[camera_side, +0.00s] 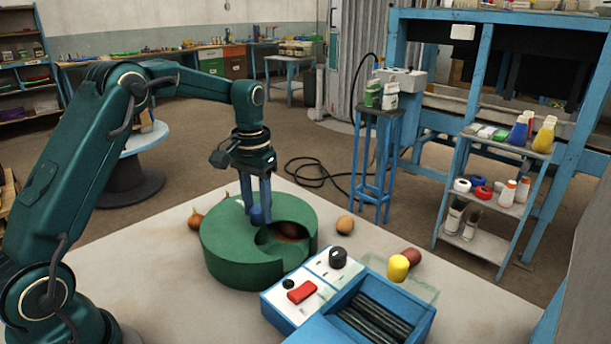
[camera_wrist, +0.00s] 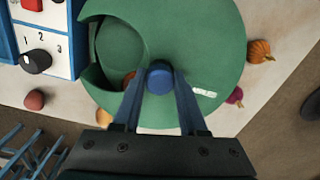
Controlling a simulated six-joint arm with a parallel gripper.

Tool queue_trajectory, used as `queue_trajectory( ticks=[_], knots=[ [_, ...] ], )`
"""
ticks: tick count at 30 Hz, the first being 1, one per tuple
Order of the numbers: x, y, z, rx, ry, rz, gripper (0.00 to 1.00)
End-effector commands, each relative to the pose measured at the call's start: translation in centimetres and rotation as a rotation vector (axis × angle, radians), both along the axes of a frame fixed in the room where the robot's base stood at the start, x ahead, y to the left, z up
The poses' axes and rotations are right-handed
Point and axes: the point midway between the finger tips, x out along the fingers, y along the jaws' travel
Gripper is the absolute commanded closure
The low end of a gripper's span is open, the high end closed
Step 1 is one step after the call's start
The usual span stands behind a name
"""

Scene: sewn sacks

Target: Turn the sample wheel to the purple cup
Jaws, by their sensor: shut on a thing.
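The sample wheel is a round green drum (camera_side: 225,245) on the pale table, with a cut-out window (camera_side: 270,238) on its right side. A blue knob (camera_wrist: 159,80) stands at the centre of its top. My gripper (camera_side: 258,212) points down with its two blue fingers shut on the knob, one on each side. In the side view, a dark reddish-brown thing (camera_side: 292,231) shows in the window. In the wrist view, the window (camera_wrist: 118,45) shows a mostly green recess with a brown edge (camera_wrist: 129,78) near the knob. I see no purple cup; the drum's cover hides the rest.
A blue control box with a black dial (camera_side: 338,258) and red switch (camera_side: 301,291) stands close to the drum's right front. A yellow piece (camera_side: 398,268) lies beyond it. A small white label (camera_wrist: 204,91) marks the drum top.

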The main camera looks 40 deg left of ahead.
Motion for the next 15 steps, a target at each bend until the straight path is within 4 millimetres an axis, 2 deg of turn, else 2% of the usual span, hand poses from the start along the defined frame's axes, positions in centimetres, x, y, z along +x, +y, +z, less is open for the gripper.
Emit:
queue_trajectory(
  ticks=[15],
  knots=[
    [0.05, 0.04, 0.17, 0.001, -0.004, 0.132, 1.0]
  ],
)
